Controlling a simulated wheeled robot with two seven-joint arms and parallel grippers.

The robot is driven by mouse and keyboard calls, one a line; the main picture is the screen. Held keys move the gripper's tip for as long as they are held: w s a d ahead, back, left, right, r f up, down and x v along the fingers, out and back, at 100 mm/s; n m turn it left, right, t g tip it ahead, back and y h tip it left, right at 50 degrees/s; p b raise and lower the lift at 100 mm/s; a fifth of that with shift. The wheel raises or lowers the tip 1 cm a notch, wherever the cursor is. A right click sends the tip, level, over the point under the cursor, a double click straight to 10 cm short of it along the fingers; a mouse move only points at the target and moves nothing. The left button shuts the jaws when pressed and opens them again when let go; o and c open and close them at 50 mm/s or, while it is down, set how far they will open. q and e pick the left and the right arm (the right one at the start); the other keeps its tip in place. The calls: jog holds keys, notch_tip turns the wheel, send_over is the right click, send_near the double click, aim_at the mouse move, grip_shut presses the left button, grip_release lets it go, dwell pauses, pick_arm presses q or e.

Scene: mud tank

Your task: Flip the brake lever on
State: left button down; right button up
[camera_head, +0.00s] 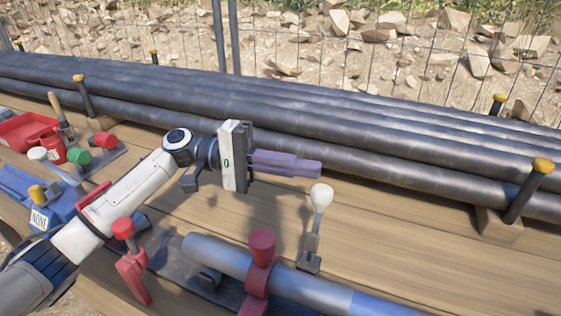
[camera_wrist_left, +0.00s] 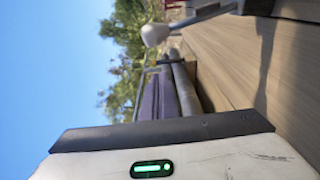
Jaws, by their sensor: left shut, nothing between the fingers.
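The brake lever (camera_head: 321,195) has a pale grey-white knob on a thin metal stem. It rises from a small metal base on the wooden table, beside the clamped pipe. It stands roughly upright in the head view. Its knob also shows near the top of the left wrist view (camera_wrist_left: 153,35). My left gripper (camera_head: 318,168) has purple fingers, shut and empty. In the head view its fingertips appear just above the knob, with a small gap between them. The fingers also show in the left wrist view (camera_wrist_left: 160,98). My right gripper is not in view.
A grey-and-blue pipe (camera_head: 225,257) lies in red clamps (camera_head: 258,272) at the front. Long dark pipes (camera_head: 300,125) run behind the lever, held by yellow-capped posts (camera_head: 529,188). A red tray (camera_head: 22,130) and jars are at left. The table (camera_head: 420,235) is clear right of the lever.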

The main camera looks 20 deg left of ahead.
aim_at(316, 227)
pick_arm(q)
jog(key=s+d+p, duration=0.1)
jog(key=s+d, duration=0.2)
jog(key=shift+s, duration=0.2)
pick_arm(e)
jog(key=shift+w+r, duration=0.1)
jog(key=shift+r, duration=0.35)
pick_arm(q)
jog(key=shift+r, duration=0.1)
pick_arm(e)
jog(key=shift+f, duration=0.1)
